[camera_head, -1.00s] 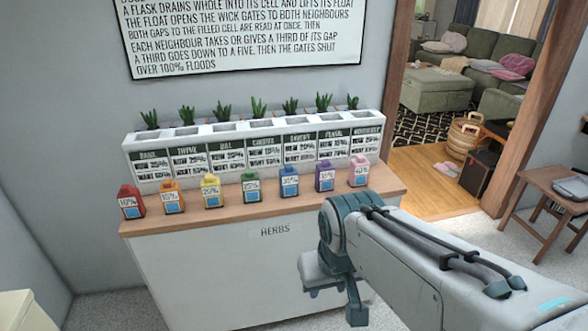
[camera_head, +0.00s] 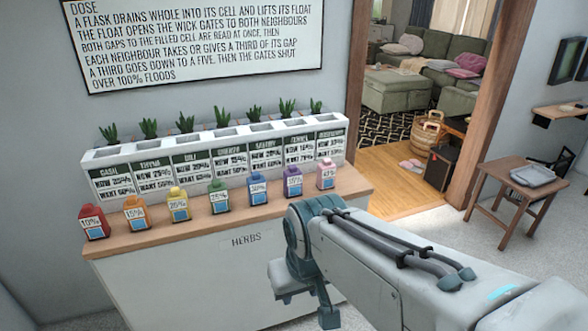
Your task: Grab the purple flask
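The purple flask (camera_head: 293,183) stands upright on the wooden top of the herb counter, between the blue flask (camera_head: 258,189) and the pink flask (camera_head: 326,176). Its white label carries a percentage too small to read surely. My gripper (camera_head: 306,309) is in front of the counter, below the top and apart from the flask. One dark finger points down; a pale part of the wrist hides some of the gripper, so its opening is unclear. Nothing is seen held in it.
Red (camera_head: 93,222), orange (camera_head: 136,212), yellow (camera_head: 178,204) and green (camera_head: 219,196) flasks stand in the same row. Behind them is a white planter (camera_head: 110,183) with labelled cells and several plants. A small wooden table (camera_head: 518,182) is at right. A doorway opens behind.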

